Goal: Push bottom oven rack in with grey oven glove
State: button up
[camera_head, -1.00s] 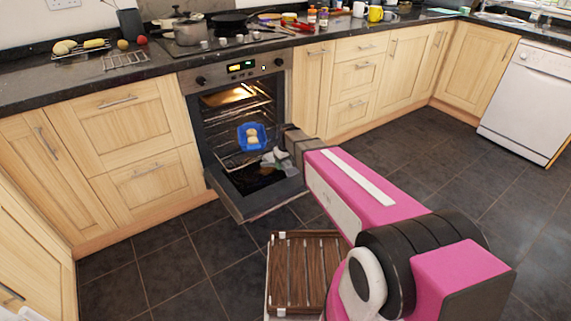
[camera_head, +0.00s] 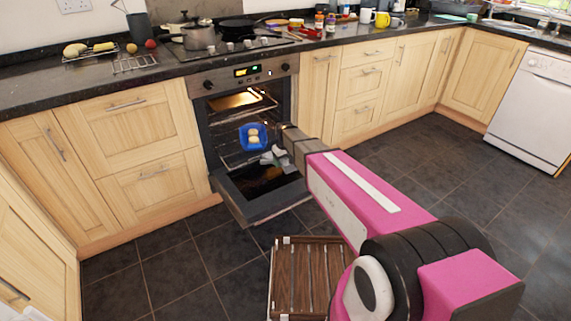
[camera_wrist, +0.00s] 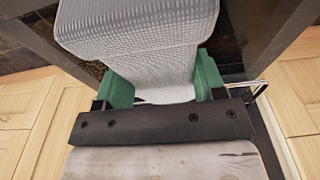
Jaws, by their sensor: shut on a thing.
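The oven (camera_head: 245,105) is open, with its door (camera_head: 258,192) folded down. The bottom rack (camera_head: 234,160) sticks partly out over the door, and a blue tray (camera_head: 254,146) with pale round items appears to rest on it. The grey oven glove (camera_head: 277,155) is at the front right of this rack. My gripper (camera_wrist: 163,84), with green fingers, is shut on the glove, whose ribbed grey face (camera_wrist: 140,40) fills the upper middle of the wrist view. Glove and rack look close; the contact itself is hidden.
An upper rack (camera_head: 243,103) sits inside the lit oven. A wooden slatted piece (camera_head: 306,275) stands low in front, beside my arm. Wooden cupboards (camera_head: 140,110) flank the oven under a dark worktop (camera_head: 90,80). The tiled floor (camera_head: 195,265) is clear left of the slatted piece.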

jog(key=shift+w+a, duration=0.25)
jog(key=shift+w, duration=0.15)
jog(key=shift+w+a, duration=0.65)
jog(key=shift+w, duration=0.3)
jog(key=shift+w+a, duration=0.65)
jog(key=shift+w, duration=0.35)
jog(key=shift+w+a, duration=0.65)
jog(key=shift+w, duration=0.3)
jog(key=shift+w+a, duration=0.65)
jog(key=shift+w, duration=0.3)
jog(key=shift+w+a, duration=0.7)
jog(key=shift+w, duration=0.3)
jog(key=shift+w+a, duration=0.65)
jog(key=shift+w, duration=0.3)
jog(key=shift+w+a, duration=0.65)
jog(key=shift+w, duration=0.35)
jog(key=shift+w+a, duration=0.65)
jog(key=shift+w, duration=0.3)
jog(key=shift+w+a, duration=0.65)
jog(key=shift+w, duration=0.35)
